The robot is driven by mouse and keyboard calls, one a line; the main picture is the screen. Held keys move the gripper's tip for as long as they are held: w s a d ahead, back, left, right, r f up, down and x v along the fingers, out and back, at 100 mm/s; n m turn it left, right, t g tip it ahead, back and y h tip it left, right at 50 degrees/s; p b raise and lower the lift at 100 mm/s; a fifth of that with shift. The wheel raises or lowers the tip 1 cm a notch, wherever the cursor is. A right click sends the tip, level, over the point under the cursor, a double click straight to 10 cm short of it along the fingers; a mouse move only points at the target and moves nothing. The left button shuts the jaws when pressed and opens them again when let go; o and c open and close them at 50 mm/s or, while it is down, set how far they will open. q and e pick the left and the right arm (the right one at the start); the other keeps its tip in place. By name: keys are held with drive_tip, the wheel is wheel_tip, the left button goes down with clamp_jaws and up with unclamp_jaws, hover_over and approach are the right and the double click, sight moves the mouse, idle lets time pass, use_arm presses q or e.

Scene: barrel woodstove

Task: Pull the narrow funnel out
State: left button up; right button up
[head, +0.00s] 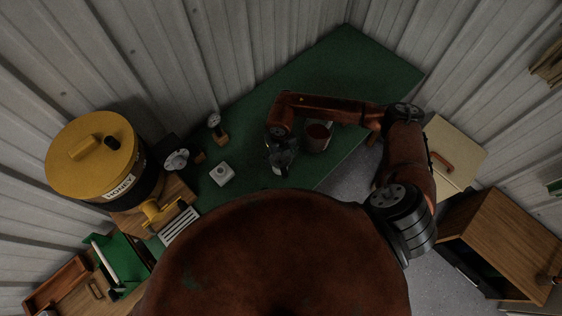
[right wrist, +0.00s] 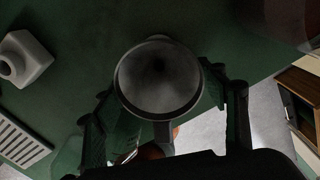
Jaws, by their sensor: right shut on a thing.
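A grey metal funnel (right wrist: 160,78) shows in the right wrist view with its round mouth facing the camera. My right gripper (right wrist: 165,120) is shut on it, with one finger on each side. In the head view the right gripper (head: 281,157) is over the front part of the green table, with the grey funnel (head: 283,168) at its tips. The funnel's lower end is mostly hidden, so I cannot tell whether it sits in anything. My left gripper is out of view.
A white block with a round opening (head: 222,174) stands left of the gripper. A dark red pot (head: 317,137) stands close on the right. The green table (head: 345,75) is clear at the back. A yellow-lidded honey tank (head: 92,155) stands at left.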

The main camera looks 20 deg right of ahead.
drive_tip(key=shift+r, duration=0.2)
idle(0.3)
drive_tip(key=shift+r+p, duration=0.85)
drive_tip(key=shift+r, duration=0.55)
drive_tip(key=shift+r, duration=0.1)
drive_tip(key=shift+s+r+p, duration=0.1)
drive_tip(key=shift+r+p, duration=0.7)
drive_tip(key=shift+r, duration=0.6)
